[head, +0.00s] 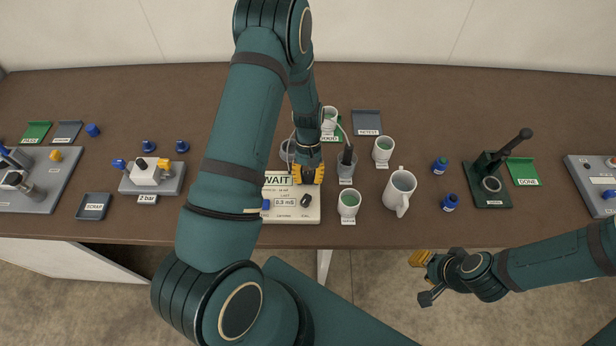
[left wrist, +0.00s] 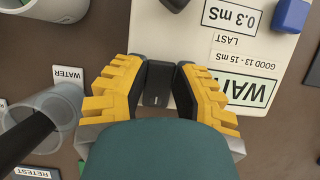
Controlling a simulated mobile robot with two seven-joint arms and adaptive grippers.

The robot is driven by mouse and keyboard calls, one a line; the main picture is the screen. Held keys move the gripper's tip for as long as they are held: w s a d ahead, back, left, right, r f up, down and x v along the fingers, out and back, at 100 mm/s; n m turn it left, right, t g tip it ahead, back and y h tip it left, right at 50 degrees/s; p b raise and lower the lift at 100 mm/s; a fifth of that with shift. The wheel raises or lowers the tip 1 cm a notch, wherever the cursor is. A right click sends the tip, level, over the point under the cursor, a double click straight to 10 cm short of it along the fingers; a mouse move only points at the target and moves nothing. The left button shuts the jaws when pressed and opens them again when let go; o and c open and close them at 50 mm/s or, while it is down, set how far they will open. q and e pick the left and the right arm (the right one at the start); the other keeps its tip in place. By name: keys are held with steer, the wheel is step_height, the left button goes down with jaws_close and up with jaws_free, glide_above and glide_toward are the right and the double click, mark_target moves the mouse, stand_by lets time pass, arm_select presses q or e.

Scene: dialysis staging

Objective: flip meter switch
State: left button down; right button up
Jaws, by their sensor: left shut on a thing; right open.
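The meter (head: 283,212) is a cream box on the table. Its panel reads WAIT, with 0.3 mS under LAST, and it also shows in the left wrist view (left wrist: 225,48). My left gripper (head: 308,175) is over its far right corner and hides that part in the head view. In the left wrist view the yellow fingers are shut on a dark block, seemingly the meter's switch (left wrist: 157,85). Which way the switch is set cannot be told. My right gripper (head: 423,277) is open and empty, off the table's front edge.
A blue button (head: 266,204) and a black knob (head: 306,201) are on the meter. A clear cup (head: 346,167) holding a dark probe, a white mug (head: 348,204) and a larger jug (head: 400,188) stand close to its right.

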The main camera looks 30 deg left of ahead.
arm_select(q)
steer(key=c, duration=0.7)
jaws_free()
steer(key=v, duration=1.2)
steer(key=shift+s, duration=0.15)
